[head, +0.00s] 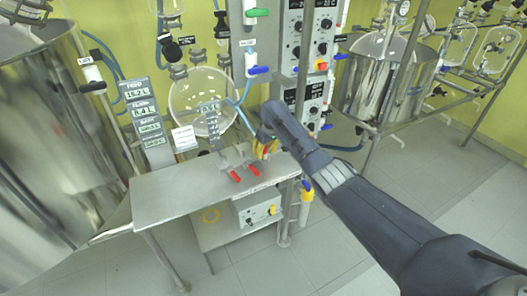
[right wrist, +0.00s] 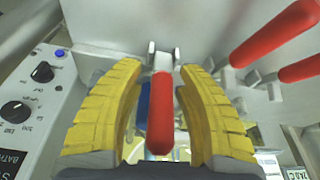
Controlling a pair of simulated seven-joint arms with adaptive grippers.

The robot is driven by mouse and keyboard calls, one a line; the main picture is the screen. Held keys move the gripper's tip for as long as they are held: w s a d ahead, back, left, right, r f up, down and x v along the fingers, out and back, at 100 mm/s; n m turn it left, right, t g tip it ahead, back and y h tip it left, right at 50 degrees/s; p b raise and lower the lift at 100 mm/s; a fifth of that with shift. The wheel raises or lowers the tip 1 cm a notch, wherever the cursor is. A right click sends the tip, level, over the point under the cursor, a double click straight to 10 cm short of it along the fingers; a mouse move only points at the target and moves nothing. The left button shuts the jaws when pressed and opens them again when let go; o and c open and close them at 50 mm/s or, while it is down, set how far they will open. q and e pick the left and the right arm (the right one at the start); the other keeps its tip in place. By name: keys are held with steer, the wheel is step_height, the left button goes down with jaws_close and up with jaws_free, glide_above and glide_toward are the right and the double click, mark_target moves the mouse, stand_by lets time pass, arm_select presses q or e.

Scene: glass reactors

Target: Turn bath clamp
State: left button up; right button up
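The clamp handle (right wrist: 160,115) is a red, rounded lever on a grey metal fitting. In the right wrist view it stands between the two yellow fingers of my right gripper (right wrist: 157,105). The fingers are open, one on each side of it, with a gap showing on both sides. In the head view my right gripper (head: 267,148) is at the back right of the metal table, and its fingers largely hide this handle. Two other red handles (head: 234,176) (head: 253,169) lie to its left; they also show at upper right in the wrist view (right wrist: 275,32). My left gripper is out of view.
A metal table (head: 175,195) stands below the handles, its left part bare. A control box (head: 258,208) with knobs sits under it; its panel shows in the wrist view (right wrist: 35,95). Steel vessels (head: 50,140) (head: 380,82) stand left and right. A round glass flask (head: 200,100) is behind.

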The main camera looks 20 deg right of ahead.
steer(key=shift+o, duration=0.3)
steer(key=shift+a+r, duration=0.1)
steer(key=shift+r, duration=0.35)
steer(key=v, duration=1.1)
steer(key=shift+s+r, duration=0.1)
steer(key=shift+s, duration=0.05)
